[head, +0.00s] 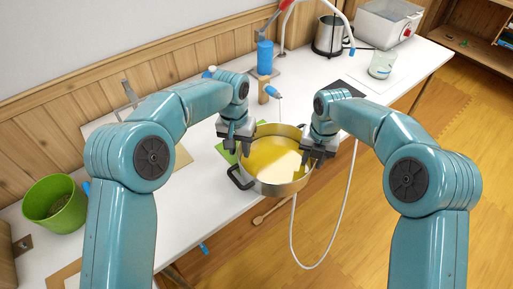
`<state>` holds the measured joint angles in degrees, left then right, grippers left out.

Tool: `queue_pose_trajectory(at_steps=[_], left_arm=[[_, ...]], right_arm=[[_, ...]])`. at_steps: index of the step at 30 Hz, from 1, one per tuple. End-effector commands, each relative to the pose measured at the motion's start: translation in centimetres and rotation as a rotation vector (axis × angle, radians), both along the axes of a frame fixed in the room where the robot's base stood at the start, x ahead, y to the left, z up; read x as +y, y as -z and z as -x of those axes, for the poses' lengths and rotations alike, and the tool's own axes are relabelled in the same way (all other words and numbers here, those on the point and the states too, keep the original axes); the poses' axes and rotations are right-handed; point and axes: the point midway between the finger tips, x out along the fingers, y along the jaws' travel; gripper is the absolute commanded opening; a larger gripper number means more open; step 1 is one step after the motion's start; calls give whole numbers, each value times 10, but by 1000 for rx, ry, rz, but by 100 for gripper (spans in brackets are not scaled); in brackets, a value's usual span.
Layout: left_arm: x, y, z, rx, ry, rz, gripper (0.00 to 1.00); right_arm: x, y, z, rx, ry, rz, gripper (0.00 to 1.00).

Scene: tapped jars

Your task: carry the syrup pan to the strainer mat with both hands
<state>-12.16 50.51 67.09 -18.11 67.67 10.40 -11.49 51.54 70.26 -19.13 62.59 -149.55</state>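The syrup pan (272,184) is a wide metal pan with yellow syrup in it, standing near the front edge of the white table. One dark loop handle (237,179) shows at its left front, with nothing on it. My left gripper (238,153) points down by the pan's left rim, fingers apart, above and behind that handle. My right gripper (313,161) points down at the right rim with its fingers apart; it hides the rim there, and I cannot tell if it touches. A dark flat mat (348,87) lies further right; I cannot tell if it is the strainer mat.
A green flat piece (225,151) lies left of the pan. A blue bottle (265,57), a kettle (328,36), a white tub (388,22) and a glass jar (381,66) stand behind. A green bucket (55,205) is at left. A white hose (328,258) hangs in front.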

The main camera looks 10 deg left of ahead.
Motion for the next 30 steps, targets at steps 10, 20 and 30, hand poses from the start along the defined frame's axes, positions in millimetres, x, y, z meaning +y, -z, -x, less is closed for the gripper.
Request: queue_pose_trajectory(at_steps=[10,20,30], left_arm=[[3,-77,-1,-5,0,2,33],[4,-95,0,0,0,1,33],[4,-95,0,-1,0,0,33]], right_arm=[[0,0,0,0,0,0,33],[-1,-17,-1,-3,0,0,33],[-4,-93,0,-3,0,-1,33]])
